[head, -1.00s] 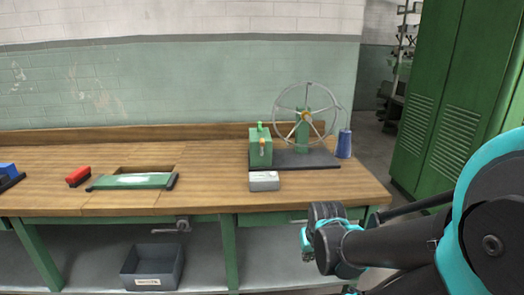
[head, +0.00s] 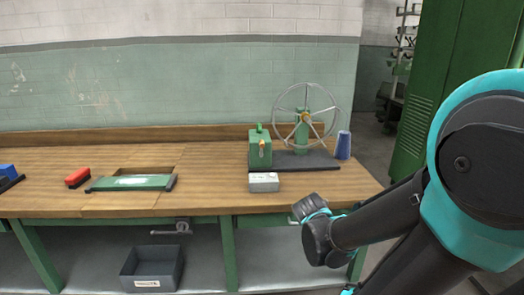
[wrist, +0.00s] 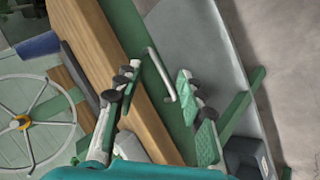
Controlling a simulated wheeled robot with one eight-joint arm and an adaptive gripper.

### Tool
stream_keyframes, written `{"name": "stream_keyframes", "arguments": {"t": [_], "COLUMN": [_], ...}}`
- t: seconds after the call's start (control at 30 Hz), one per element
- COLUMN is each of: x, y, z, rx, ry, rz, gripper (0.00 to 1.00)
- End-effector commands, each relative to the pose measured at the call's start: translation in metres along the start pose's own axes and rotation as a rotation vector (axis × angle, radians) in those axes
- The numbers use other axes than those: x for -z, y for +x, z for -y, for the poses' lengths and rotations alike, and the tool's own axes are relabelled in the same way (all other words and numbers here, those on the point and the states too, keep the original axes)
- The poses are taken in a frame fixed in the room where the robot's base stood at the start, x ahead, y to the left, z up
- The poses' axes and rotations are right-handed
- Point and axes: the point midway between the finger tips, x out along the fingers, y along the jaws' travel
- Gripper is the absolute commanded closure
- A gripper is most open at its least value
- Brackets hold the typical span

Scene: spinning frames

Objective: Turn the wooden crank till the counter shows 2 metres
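A green box (head: 260,150) with a small orange-brown wooden crank handle (head: 262,148) on its front stands on the bench, left of a large spoked wheel (head: 305,117). The wheel also shows in the wrist view (wrist: 35,120). A small grey box (head: 264,182) with a pale face lies in front of the green box; I cannot read any number on it. My gripper (head: 312,208) is in front of the bench's front edge, apart from the crank. In the wrist view its fingers (wrist: 158,85) are spread and empty, with a metal drawer handle (wrist: 160,75) visible between them.
A grey bin (head: 152,268) sits on the lower shelf.

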Motion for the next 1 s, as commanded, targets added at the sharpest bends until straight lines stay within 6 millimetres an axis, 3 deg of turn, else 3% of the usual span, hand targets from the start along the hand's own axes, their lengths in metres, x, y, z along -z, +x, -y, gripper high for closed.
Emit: {"name": "stream_keyframes", "arguments": {"t": [0.1, 0.23, 0.4, 0.5, 0.6, 0.73, 1.0], "x": [0.046, 0.107, 0.185, 0.217, 0.236, 0.246, 0.267], "y": [-0.002, -0.017, -0.048, -0.063, -0.072, -0.075, -0.053], "z": [-0.042, -0.072, -0.079, -0.072, -0.066, -0.063, -0.078], "rx": [-0.215, -0.462, -0.769, -0.904, -0.991, -1.035, -1.034], "ry": [-0.403, -0.855, -1.380, -1.597, -1.732, -1.799, -1.800], "rz": [-0.061, -0.090, -0.077, -0.052, -0.027, -0.011, -0.007], "gripper": [0.61, 0.61, 0.61, 0.61, 0.61, 0.61, 0.61]}}
